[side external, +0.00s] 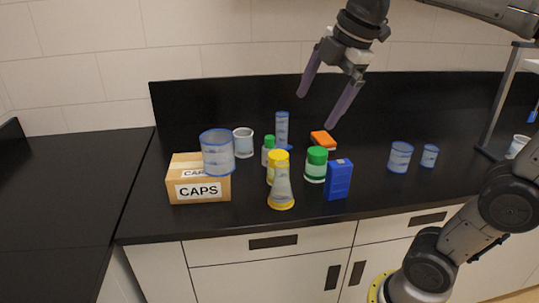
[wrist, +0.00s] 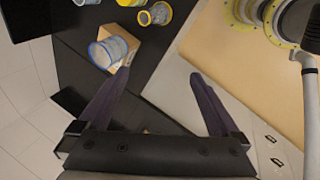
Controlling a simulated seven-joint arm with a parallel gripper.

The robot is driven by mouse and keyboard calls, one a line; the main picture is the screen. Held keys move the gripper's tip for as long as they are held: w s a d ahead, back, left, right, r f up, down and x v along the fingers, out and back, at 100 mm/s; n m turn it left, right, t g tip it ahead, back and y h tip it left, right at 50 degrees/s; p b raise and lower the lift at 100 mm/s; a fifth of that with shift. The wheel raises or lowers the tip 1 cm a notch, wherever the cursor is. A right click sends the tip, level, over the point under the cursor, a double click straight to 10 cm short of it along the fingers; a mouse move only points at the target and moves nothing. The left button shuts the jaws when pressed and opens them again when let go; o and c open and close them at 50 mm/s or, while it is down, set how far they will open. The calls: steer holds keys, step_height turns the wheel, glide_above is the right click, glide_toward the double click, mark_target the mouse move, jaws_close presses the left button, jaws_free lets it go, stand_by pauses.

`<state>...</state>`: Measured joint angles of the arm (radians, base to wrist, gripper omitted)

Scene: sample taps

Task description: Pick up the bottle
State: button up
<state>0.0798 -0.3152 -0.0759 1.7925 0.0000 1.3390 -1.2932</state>
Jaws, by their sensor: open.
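In the side view, several capped containers stand grouped mid-counter. A small green-capped bottle (side external: 269,152) stands at the back, partly hidden by a yellow-capped container (side external: 278,162). A wider green-capped jar (side external: 316,165) stands to their right. I cannot tell which one is the task's bottle. A clear conical flask with a yellow base (side external: 281,190) stands in front of the yellow cap. My gripper (side external: 316,112) is open and empty, high above the group. In the wrist view, no green cap shows and nothing is between my fingers (wrist: 160,75).
A cardboard CAPS box (side external: 202,189) with a blue-rimmed beaker (side external: 217,155) is left of the group. A white cup (side external: 243,143), a tall cylinder (side external: 282,131), an orange item (side external: 323,140) and a blue box (side external: 338,180) stand close. The counter's left side is clear.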

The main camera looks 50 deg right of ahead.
steer(key=w+d+n+g, duration=0.1)
steer(key=w+d+n, duration=0.1)
steer(key=w+d, duration=0.35)
steer(key=w+d+n, duration=0.2)
steer(key=w, duration=0.6)
steer(key=w+d+n+g, duration=0.1)
steer(key=w+d+n, duration=0.15)
steer(key=w, duration=0.35)
steer(key=w+d+f+g, duration=0.1)
steer(key=w+d+f, duration=0.1)
steer(key=f, duration=0.3)
steer(key=w+d+f, duration=0.2)
steer(key=d+f, duration=0.3)
steer(key=w+d+f+m+g, duration=0.1)
steer(key=w+d+f, duration=0.2)
steer(key=f, duration=0.3)
steer(key=shift+d+f+g, duration=0.1)
steer(key=shift+d+g, duration=0.2)
steer(key=shift+d, duration=0.45)
steer(key=shift+d+f, duration=0.2)
steer(key=shift+f, duration=0.1)
steer(key=f, duration=1.3)
steer(key=shift+a+f, duration=0.15)
steer(key=shift+a, duration=0.15)
steer(key=c, duration=1.4)
